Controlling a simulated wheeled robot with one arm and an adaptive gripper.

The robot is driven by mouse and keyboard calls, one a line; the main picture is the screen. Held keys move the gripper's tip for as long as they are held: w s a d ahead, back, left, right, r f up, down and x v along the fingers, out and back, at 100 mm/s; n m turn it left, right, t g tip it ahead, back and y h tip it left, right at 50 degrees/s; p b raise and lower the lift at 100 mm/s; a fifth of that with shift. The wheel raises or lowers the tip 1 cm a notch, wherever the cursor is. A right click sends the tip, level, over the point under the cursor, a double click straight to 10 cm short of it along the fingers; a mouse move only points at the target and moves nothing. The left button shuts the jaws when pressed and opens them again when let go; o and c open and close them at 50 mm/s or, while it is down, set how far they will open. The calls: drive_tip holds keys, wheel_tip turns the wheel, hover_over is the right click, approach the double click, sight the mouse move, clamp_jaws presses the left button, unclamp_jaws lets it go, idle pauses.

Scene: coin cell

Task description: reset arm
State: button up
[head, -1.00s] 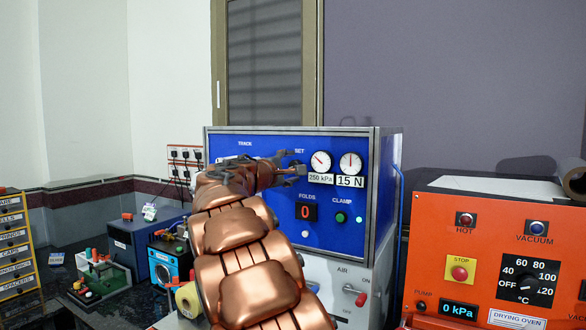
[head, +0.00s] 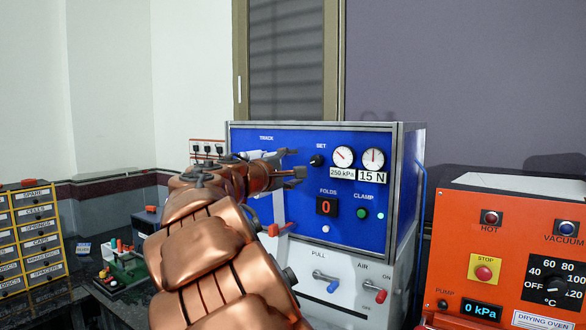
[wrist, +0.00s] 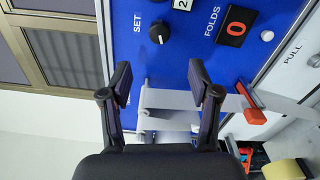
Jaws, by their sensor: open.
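My copper-coloured arm reaches up from the bottom of the head view.
An orange drying oven (head: 460,235) stands at the right. A yellow labelled drawer rack (head: 30,240) and a green fixture (head: 122,268) are at the left. A red-tipped lever (head: 274,229) sticks out near my arm. Below the panel are PULL and AIR switches (head: 327,280).

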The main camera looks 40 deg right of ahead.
idle(0.3)
drive_tip(key=s+a+f+m+g+y, duration=0.2)
drive_tip(key=s+a+f+y, duration=0.35)
drive_tip(key=s+f, duration=0.55)
drive_tip(key=s+a+f+m+g+y, duration=0.3)
drive_tip(key=s+a+f, duration=0.35)
drive_tip(key=f, duration=0.85)
drive_tip(key=s+a+f+g+y, duration=0.1)
drive_tip(key=s+a+f+y, duration=0.3)
drive_tip(key=s+a+f, duration=0.3)
drive_tip(key=s+a+f+g+y, duration=0.1)
drive_tip(key=s+a+f+y, duration=0.3)
drive_tip(key=s+a+f, duration=0.3)
drive_tip(key=s+a, duration=0.4)
drive_tip(key=a, duration=0.2)
drive_tip(key=shift+a+m+y, duration=0.3)
drive_tip(key=shift+a+y, duration=0.05)
drive_tip(key=shift+a, duration=0.05)
drive_tip(key=shift+d, duration=0.1)
